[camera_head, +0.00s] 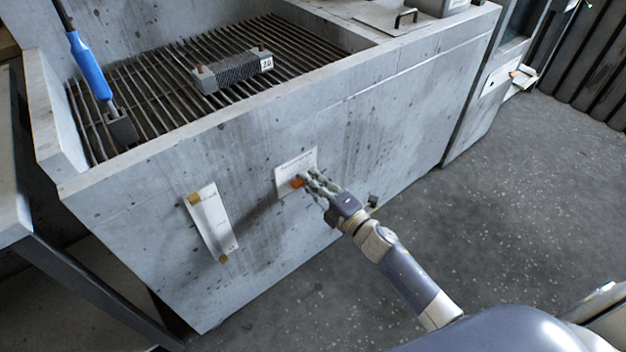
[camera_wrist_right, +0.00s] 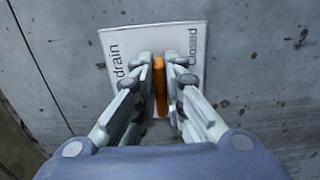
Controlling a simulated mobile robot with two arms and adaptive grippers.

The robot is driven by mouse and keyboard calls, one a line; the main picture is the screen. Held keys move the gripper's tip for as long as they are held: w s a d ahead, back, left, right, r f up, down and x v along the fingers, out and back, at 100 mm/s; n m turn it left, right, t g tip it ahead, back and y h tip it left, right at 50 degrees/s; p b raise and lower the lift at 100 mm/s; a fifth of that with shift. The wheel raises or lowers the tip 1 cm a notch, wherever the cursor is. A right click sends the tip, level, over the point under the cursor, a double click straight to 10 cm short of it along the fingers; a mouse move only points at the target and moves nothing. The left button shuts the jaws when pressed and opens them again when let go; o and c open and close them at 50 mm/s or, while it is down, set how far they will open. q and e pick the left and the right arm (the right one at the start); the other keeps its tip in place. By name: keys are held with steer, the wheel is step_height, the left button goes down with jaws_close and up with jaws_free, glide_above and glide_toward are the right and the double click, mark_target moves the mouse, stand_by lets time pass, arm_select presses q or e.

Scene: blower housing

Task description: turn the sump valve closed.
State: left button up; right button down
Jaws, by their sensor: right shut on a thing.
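The sump valve shows as an orange handle (camera_head: 297,183) in front of a white plate (camera_head: 309,158) on the front wall of the concrete basin. In the right wrist view the orange handle (camera_wrist_right: 160,86) stands upright in that picture, between the words "drain" and "Closed" on the plate (camera_wrist_right: 190,38). My right gripper (camera_head: 306,180) is shut on the handle, with one finger on each side of it (camera_wrist_right: 160,88). The fingers hide part of the handle and plate. My left gripper is not in view.
A metal grating (camera_head: 160,107) covers the concrete basin (camera_head: 150,170), with a mesh block (camera_head: 232,71) on it. A blue-handled tool (camera_head: 90,68) leans at the left. A paper strip (camera_head: 212,222) hangs on the front wall. The floor (camera_head: 480,220) at right is clear.

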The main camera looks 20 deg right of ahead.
stand_by(0.3)
steer(key=c, duration=1.7)
jaws_free()
steer(key=shift+o, duration=0.2)
steer(key=shift+s, duration=0.1)
steer(key=v, duration=1.2)
